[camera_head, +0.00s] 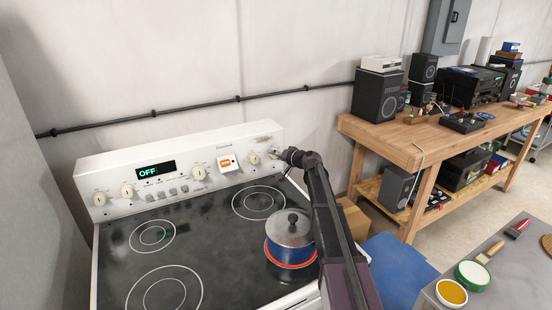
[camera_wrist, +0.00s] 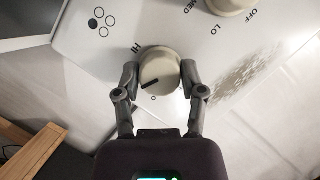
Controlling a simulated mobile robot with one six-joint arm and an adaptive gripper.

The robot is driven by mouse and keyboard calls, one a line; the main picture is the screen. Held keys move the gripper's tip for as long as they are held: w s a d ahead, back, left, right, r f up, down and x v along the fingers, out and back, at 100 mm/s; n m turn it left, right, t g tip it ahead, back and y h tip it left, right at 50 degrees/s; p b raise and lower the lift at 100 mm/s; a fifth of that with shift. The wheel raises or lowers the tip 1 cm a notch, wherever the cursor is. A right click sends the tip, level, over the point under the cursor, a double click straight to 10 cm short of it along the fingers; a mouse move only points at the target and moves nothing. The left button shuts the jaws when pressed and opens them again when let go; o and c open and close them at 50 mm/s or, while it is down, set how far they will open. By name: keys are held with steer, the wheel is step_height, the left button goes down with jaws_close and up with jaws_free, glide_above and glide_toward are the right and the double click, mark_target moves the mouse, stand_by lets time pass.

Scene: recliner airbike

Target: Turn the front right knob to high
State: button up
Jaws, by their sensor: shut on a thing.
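The cream knob (camera_wrist: 160,72) at the right end of the stove's back panel sits between my gripper's fingers (camera_wrist: 160,78), one on each side. Its dark pointer line slants across its face, with one end toward the lower left. The printed HI label is just above-left of the knob in the wrist view. My gripper (camera_head: 282,154) shows at that panel end in the head view, partly covering the knob (camera_head: 274,153). A blue pot (camera_head: 290,252) with a grey lid stands on the front right burner, which glows red around its base.
Another knob (camera_wrist: 232,3) with OFF, MED and LO labels is close by. The panel display (camera_head: 155,170) reads OFF. A wooden workbench (camera_head: 400,140) with speakers stands to the right. A grey table (camera_head: 500,270) with jars is at lower right. The other burners are bare.

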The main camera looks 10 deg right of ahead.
steer(key=shift+w+m+y, duration=0.1)
steer(key=shift+m+y, duration=0.2)
steer(key=shift+m, duration=0.1)
steer(key=o, duration=1.1)
steer(key=shift+a, duration=0.1)
steer(key=shift+o, duration=0.2)
steer(key=n+h+p, duration=0.2)
steer(key=n, duration=0.1)
steer(key=shift+r, duration=0.1)
steer(key=n+h, duration=0.2)
steer(key=n, duration=0.1)
steer(key=shift+p, duration=0.35)
steer(key=p+v, duration=0.5)
steer(key=v, duration=0.9)
steer(key=shift+a+f+n, duration=0.25)
steer(key=shift+n, duration=0.05)
